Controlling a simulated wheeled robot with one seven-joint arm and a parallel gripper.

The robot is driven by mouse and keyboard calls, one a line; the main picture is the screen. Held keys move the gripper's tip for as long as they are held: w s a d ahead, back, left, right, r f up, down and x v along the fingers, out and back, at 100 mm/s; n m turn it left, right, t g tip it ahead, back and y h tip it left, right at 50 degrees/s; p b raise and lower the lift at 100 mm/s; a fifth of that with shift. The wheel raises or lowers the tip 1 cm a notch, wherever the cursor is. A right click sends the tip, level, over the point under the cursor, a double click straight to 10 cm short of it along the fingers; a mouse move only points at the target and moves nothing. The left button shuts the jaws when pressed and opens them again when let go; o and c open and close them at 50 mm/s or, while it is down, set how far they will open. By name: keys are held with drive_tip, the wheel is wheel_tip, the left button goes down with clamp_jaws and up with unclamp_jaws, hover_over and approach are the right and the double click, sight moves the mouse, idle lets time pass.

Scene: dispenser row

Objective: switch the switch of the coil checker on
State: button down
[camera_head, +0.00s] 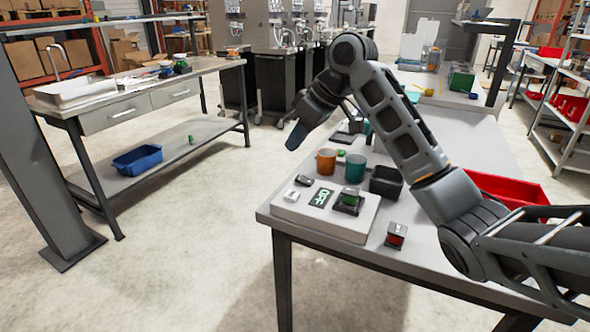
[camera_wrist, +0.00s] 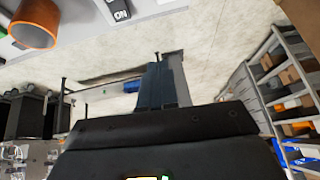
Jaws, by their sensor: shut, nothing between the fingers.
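The coil checker (camera_head: 330,223) is a low white box at the table's front left corner. On its top are a small dark switch (camera_head: 304,181), a white block (camera_head: 291,196), a dark panel reading OFF (camera_head: 321,198) and a black part with a green top (camera_head: 348,201). In the wrist view, the dark switch with ON lettering (camera_wrist: 118,11) is at the top edge, partly cut off. My gripper (camera_head: 293,142) is shut and empty, raised above and behind the checker, apart from it. Its closed fingers also show in the wrist view (camera_wrist: 160,82), pointing toward the floor.
An orange cup (camera_head: 326,161), a teal cup (camera_head: 355,168) and a black bin (camera_head: 387,182) stand just behind the checker. A black and red part (camera_head: 396,235) lies to its right. A red tray (camera_head: 505,188) is farther right. Open floor lies left of the table.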

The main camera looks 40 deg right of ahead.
sight(299, 176)
drive_tip(key=s+d+r+g+h, duration=0.1)
drive_tip(key=s+d+r, duration=0.1)
drive_tip(key=d+r, duration=0.2)
drive_tip(key=shift+d+r+g, duration=0.15)
drive_tip(key=shift+d+g, duration=0.25)
drive_tip(key=shift+d, duration=0.2)
drive_tip(key=x, duration=0.9)
drive_tip(key=s+x, duration=0.1)
drive_tip(key=x, duration=0.4)
drive_tip(key=shift+d+f+p, duration=0.2)
drive_tip(key=shift+d+p, duration=0.1)
drive_tip(key=shift+d, duration=0.1)
drive_tip(key=shift+w+f, duration=0.1)
drive_tip(key=shift+f, duration=0.05)
